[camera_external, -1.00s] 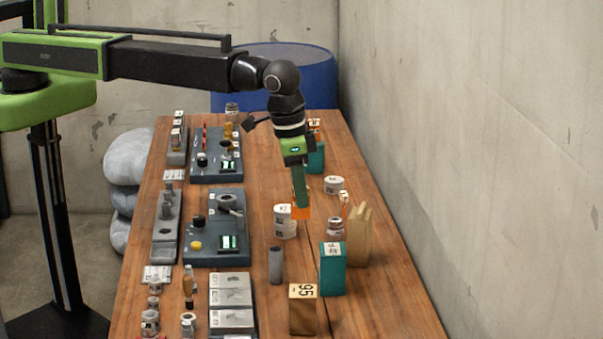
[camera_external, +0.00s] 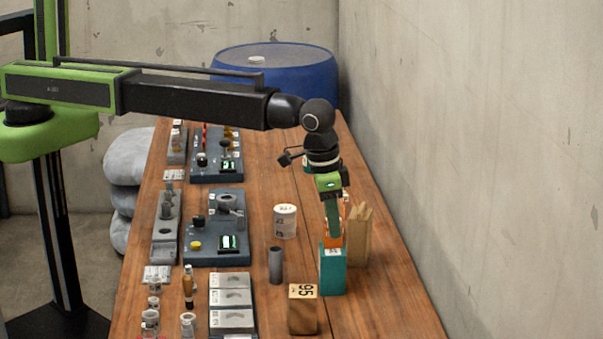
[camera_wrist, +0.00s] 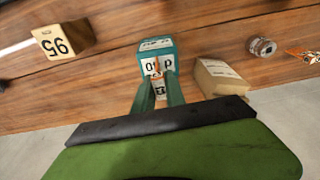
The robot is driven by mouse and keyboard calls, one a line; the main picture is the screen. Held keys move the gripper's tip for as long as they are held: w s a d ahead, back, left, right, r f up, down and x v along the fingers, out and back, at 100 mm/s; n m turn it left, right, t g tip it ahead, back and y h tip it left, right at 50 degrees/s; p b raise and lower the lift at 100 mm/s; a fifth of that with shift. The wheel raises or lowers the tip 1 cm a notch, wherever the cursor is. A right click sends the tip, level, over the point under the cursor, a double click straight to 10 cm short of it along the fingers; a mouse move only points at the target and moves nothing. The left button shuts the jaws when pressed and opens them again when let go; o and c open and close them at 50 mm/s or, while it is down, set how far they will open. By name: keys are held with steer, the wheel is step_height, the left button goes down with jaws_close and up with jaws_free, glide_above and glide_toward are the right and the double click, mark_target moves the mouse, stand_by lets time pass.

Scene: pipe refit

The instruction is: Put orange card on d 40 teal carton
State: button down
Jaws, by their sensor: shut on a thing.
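My gripper (camera_external: 333,234) points down and is shut on the orange card (camera_external: 334,241), which shows as an orange strip at the fingertips. The teal carton (camera_external: 332,276) stands upright on the table directly below the card. In the wrist view the teal carton (camera_wrist: 148,48), with its "d 40" label, lies just beyond my fingertips (camera_wrist: 159,76). A sliver of the orange card (camera_wrist: 157,67) shows between the fingers in front of the carton. I cannot tell whether the card touches the carton's top.
A wooden block marked 95 (camera_external: 303,310) stands in front of the carton, and a grey cylinder (camera_external: 275,265) stands to its left. A white can (camera_external: 285,221) stands farther back. Bare table lies to the right.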

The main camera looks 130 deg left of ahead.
mark_target(325, 227)
steer(key=shift+f, duration=0.1)
steer(key=c, duration=1.4)
jaws_free()
steer(key=r+p, duration=0.4)
steer(key=d+r+p, duration=0.1)
steer(key=r+p, duration=0.3)
steer(key=s+r+p, duration=0.1)
steer(key=r+p, duration=0.3)
steer(key=shift+s+d+r, duration=0.1)
steer(key=shift+d, duration=0.05)
steer(key=s+d+m, duration=0.3)
steer(key=s+d, duration=0.4)
steer(key=s, duration=0.4)
steer(key=s+d+m, duration=0.3)
steer(key=s+d, duration=0.4)
steer(key=s, duration=0.4)
steer(key=s+d+m+g+h, duration=0.1)
steer(key=s+d+m, duration=0.2)
steer(key=s+d, duration=0.5)
steer(key=shift+s, duration=2)
